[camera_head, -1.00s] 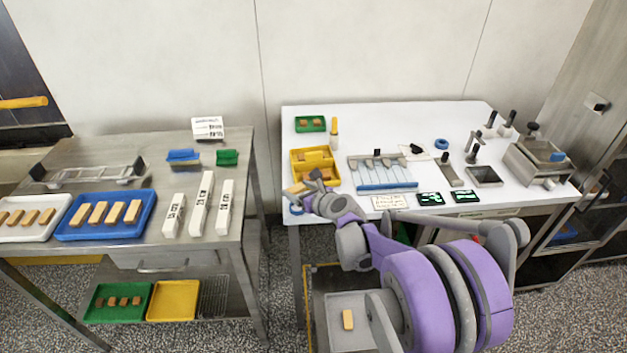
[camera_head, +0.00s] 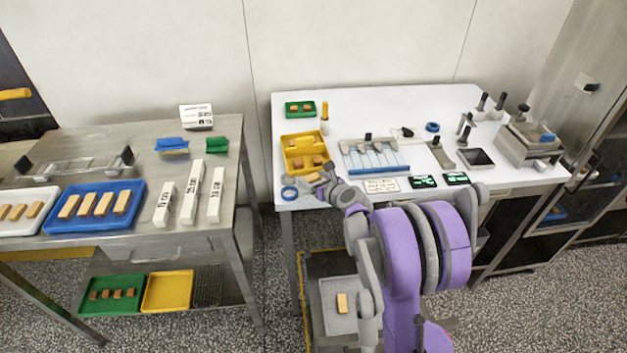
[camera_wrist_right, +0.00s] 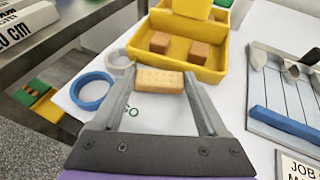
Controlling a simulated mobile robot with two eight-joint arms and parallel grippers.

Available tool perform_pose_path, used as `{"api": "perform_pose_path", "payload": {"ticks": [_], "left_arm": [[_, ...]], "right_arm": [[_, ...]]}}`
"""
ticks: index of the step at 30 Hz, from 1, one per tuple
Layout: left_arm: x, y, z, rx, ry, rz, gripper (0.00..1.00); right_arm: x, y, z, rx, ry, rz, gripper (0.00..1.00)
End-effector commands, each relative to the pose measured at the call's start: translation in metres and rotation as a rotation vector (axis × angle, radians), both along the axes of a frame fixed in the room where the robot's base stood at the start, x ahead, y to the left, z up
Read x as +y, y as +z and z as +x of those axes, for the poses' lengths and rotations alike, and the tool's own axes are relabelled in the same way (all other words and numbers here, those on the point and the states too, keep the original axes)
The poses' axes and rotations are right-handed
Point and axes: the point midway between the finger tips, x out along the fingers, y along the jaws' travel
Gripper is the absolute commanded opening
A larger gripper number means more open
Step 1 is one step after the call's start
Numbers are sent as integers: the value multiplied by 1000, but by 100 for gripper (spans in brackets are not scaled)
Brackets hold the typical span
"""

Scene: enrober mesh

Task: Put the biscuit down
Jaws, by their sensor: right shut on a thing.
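My right gripper (camera_head: 318,180) is shut on a pale rectangular biscuit (camera_wrist_right: 159,80), which shows small holes in its top in the right wrist view. The biscuit spans the gap between the two fingers (camera_wrist_right: 160,84). It is at the left front of the white table (camera_head: 385,120), just in front of the yellow divided tray (camera_head: 284,147) and outside it. I cannot tell whether it touches the tabletop. The left gripper is not in view.
A blue ring (camera_wrist_right: 92,91) and a pale ring (camera_wrist_right: 118,57) lie left of the biscuit. Brown blocks sit in the yellow tray. A rack with blue strips (camera_head: 374,157) stands to the right. A steel table (camera_head: 100,150) with a blue tray (camera_head: 60,225) is at left.

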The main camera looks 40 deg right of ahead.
Motion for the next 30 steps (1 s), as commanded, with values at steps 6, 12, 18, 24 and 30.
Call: {"api": "perform_pose_path", "payload": {"ticks": [6, 12, 18, 24, 30], "left_arm": [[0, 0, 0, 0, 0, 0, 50], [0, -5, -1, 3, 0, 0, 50], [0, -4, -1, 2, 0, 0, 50], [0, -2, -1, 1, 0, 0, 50], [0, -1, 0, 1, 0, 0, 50]], "right_arm": [[0, -4, 0, 0, 0, 0, 45], [0, -9, 0, 1, 0, 0, 45], [0, -7, 0, 0, 0, 0, 100], [0, -6, 0, 0, 0, 0, 100], [2, 4, -19, 0, 0, 1, 100]]}}
